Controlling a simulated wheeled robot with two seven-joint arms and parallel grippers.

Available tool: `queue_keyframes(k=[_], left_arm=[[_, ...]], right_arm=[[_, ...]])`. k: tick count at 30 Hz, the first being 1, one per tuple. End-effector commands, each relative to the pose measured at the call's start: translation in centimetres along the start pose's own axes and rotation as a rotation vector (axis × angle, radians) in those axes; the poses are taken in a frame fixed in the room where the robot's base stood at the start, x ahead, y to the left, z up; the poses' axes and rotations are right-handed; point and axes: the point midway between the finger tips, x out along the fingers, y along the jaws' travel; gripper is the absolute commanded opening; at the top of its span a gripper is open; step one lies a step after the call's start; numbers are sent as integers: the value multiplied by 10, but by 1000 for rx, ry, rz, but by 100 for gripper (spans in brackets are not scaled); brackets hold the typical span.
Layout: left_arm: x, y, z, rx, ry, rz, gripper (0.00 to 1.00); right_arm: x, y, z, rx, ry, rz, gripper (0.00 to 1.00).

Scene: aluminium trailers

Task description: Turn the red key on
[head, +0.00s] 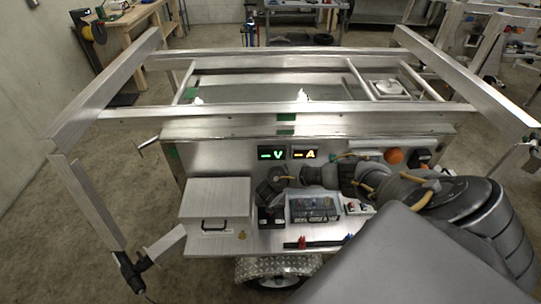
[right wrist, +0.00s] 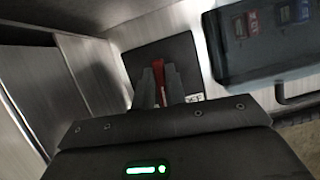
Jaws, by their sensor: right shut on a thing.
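The red key (right wrist: 157,82) shows as a narrow red strip in the right wrist view, standing out from a black square plate (right wrist: 188,50). My right gripper (right wrist: 160,70) is shut on the key, with a dark finger on each side of it. The fingers hide most of the key. A white label is partly visible beside them. In the head view my right gripper (head: 268,192) reaches down to the black plate (head: 272,219) on the trailer's front shelf, and the key cannot be made out there. My left gripper is not in view.
A metal box (head: 216,197) stands just left of the plate, and a dark clear-lidded case (head: 314,209) sits close on its right. Above are a green V display (head: 272,153) and an amber A display (head: 304,153). Red and blue connectors (head: 302,243) lie at the shelf's front edge.

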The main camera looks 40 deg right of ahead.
Motion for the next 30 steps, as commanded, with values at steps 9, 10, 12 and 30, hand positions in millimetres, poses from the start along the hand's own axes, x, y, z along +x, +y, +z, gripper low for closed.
queue_keyframes(k=[9,10,12,30], left_arm=[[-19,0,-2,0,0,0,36],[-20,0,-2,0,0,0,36],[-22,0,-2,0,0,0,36],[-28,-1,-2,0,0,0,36]], right_arm=[[-3,-1,3,239,-3,-98,0],[-2,-1,3,257,-3,-105,0],[-2,-1,3,294,-3,-120,0],[-1,-2,3,417,-6,-171,0]])
